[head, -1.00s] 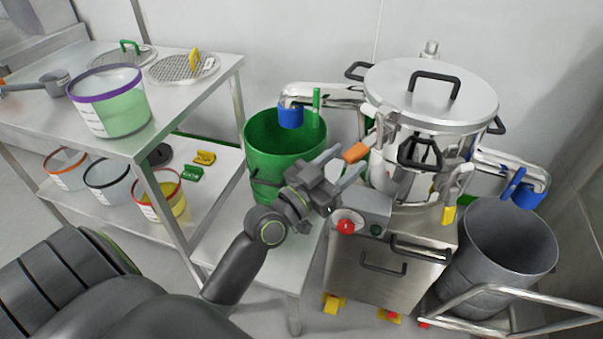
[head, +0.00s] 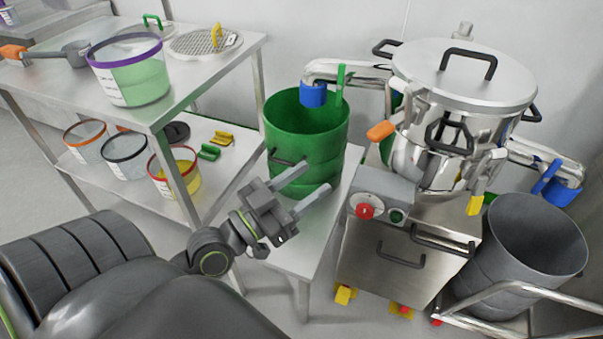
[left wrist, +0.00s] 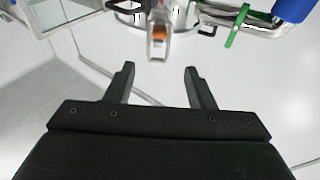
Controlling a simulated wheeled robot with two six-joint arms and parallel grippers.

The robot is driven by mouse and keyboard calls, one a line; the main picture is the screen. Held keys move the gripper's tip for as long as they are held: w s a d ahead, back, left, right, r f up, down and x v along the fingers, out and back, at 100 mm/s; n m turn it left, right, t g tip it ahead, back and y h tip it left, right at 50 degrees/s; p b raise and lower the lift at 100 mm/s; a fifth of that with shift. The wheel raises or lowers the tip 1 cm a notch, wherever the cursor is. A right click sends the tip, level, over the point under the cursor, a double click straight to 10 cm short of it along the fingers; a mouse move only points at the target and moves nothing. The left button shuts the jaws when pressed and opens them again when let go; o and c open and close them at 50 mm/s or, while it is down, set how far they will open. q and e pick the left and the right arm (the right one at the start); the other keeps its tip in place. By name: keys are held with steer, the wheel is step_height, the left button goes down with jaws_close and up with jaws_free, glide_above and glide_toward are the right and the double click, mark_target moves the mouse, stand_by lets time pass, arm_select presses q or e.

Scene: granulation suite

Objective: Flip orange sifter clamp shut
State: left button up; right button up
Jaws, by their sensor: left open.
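The steel sifter (head: 458,110) stands at the right with its round lid on. Its orange clamp handle (head: 382,131) sticks out to the left from the sifter's side, away from the body. In the left wrist view the clamp (left wrist: 158,36) shows end-on at the top middle, beyond the fingertips. My left gripper (head: 317,176) is open and empty, left of and below the orange handle and apart from it. It also shows in the left wrist view (left wrist: 159,68). My right gripper is not in view.
A green bucket (head: 307,125) stands behind my left gripper. The control box with a red button (head: 364,211) lies below the orange handle. A grey bin (head: 525,245) is at the right. A steel table (head: 215,75) with tubs stands at the left.

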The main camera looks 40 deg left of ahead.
mark_target(384, 126)
arm_select(q)
steer(key=shift+s+f, duration=0.1)
steer(key=shift+s, duration=0.25)
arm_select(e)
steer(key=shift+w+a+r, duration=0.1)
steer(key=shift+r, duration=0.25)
